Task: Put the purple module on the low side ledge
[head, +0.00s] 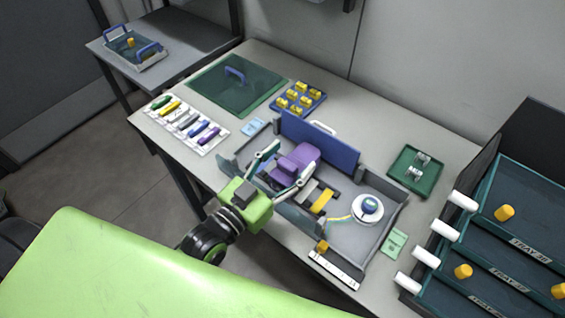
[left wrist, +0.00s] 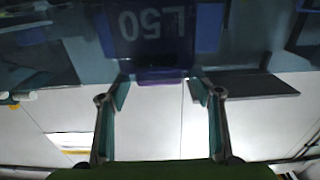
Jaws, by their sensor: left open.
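The purple module (head: 301,157) sits in the open grey case (head: 372,243) on the table in the head view. My left gripper (head: 287,163) is open, with its fingers on either side of the near part of the module; contact cannot be told. In the left wrist view the open fingers (left wrist: 160,88) frame a purple edge (left wrist: 160,77), below an upside-down "L50" marking. A grey side surface (head: 195,38), probably the low side ledge, stands at the back left. My right gripper is not in view.
A blue-handled tray (head: 150,62) takes up the left part of the side surface; its right part is clear. The case's blue panel (head: 319,140) stands upright behind the module.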

